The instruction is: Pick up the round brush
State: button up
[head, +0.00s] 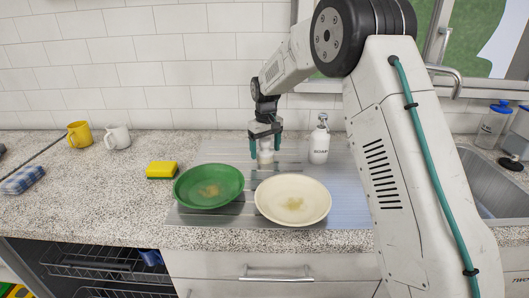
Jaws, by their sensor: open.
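My gripper (265,148) points down over the back of the metal drainboard, with its two teal fingers apart. A small whitish upright thing (265,157) stands between or just behind the fingers; it may be the round brush, but its shape is too small and partly hidden to be sure. I cannot tell whether the fingers touch it. A small dark round thing (512,162) lies by the sink at the far right and could also be a brush.
A green plate (208,186) and a cream plate (293,200) lie in front of my gripper. A white soap bottle (319,143) stands to its right. A yellow sponge (161,170), two mugs (118,137) and a blue checked cloth (23,180) are left. An open dishwasher rack (100,264) is below.

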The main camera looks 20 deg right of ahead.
jog(key=c, duration=1.1)
jog(key=shift+r, duration=0.1)
notch_tip(320, 180, up, 10)
jog(key=shift+f, duration=0.1)
